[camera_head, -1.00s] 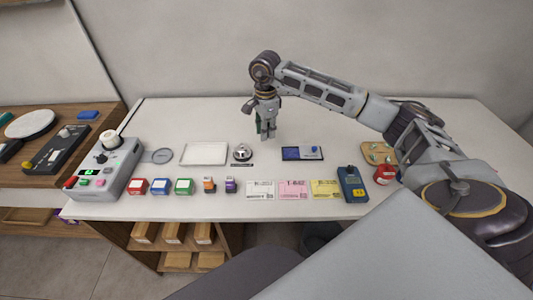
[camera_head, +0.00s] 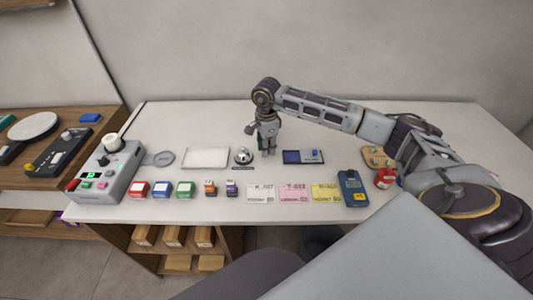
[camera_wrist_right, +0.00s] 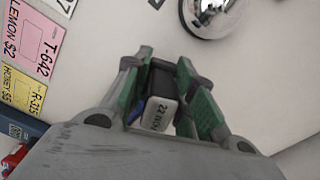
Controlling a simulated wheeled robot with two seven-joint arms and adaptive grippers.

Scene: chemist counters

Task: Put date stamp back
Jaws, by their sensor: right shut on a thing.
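My right gripper (camera_head: 267,150) is low over the white counter (camera_head: 350,130), between a silver call bell and a dark blue pad. In the right wrist view its green-padded fingers (camera_wrist_right: 168,78) are shut on the date stamp (camera_wrist_right: 158,112), a small black block with a pale face reading "22 NOV". In the head view the stamp is hidden by the gripper. Whether it touches the counter I cannot tell. My left gripper is out of view.
The call bell (camera_head: 243,155) stands just left of my gripper; the blue-and-grey pad (camera_head: 303,157) lies to its right. Coloured stamps (camera_head: 161,188), printed cards (camera_head: 293,193) and a blue handheld device (camera_head: 352,188) line the front. The counter behind is clear.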

